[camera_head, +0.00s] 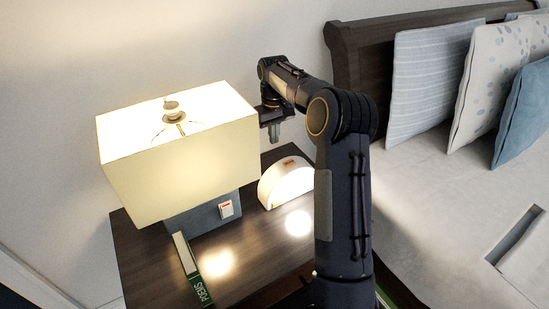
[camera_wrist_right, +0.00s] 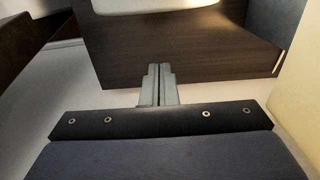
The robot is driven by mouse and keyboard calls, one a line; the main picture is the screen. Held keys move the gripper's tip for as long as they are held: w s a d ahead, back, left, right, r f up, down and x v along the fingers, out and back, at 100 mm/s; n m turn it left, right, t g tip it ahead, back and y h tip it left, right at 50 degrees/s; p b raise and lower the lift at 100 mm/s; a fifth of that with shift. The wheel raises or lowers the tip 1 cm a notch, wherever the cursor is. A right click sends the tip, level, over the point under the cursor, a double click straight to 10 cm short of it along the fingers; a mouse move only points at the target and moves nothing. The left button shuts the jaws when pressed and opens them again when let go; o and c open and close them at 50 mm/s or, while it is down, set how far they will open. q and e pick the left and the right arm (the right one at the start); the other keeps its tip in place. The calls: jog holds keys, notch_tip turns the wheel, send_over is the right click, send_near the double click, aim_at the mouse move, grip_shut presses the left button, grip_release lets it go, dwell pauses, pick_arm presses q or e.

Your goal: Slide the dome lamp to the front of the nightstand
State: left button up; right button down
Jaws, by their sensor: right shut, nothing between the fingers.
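The dome lamp (camera_head: 286,183) is a white, lit half-round shape standing on the dark wooden nightstand (camera_head: 140,262). A pale strip at the top edge of the right wrist view (camera_wrist_right: 150,4) looks like its lower part. My right gripper (camera_head: 274,140) is shut and empty, pointing down behind the dome lamp near the nightstand's back edge and apart from the lamp. Its closed fingers show in the wrist view (camera_wrist_right: 159,85), beside the nightstand top (camera_wrist_right: 180,45). My right arm covers the nightstand's right side. My left gripper is not in view.
A large lamp with a cream box shade (camera_head: 190,160) stands left of the dome lamp, its shade close to my right gripper. A small red-and-white item (camera_head: 226,209) is by its grey base. A green book (camera_head: 190,268) lies in front. The bed (camera_head: 440,215) is at right.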

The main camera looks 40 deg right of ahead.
aim_at(281, 167)
notch_tip(281, 167, down, 10)
jog(key=shift+f+b, duration=0.1)
jog(key=shift+b, duration=0.5)
jog(key=s, duration=0.3)
jog(key=shift+s+a+r, duration=0.1)
jog(key=shift+a+r, duration=0.1)
jog(key=shift+s, duration=0.35)
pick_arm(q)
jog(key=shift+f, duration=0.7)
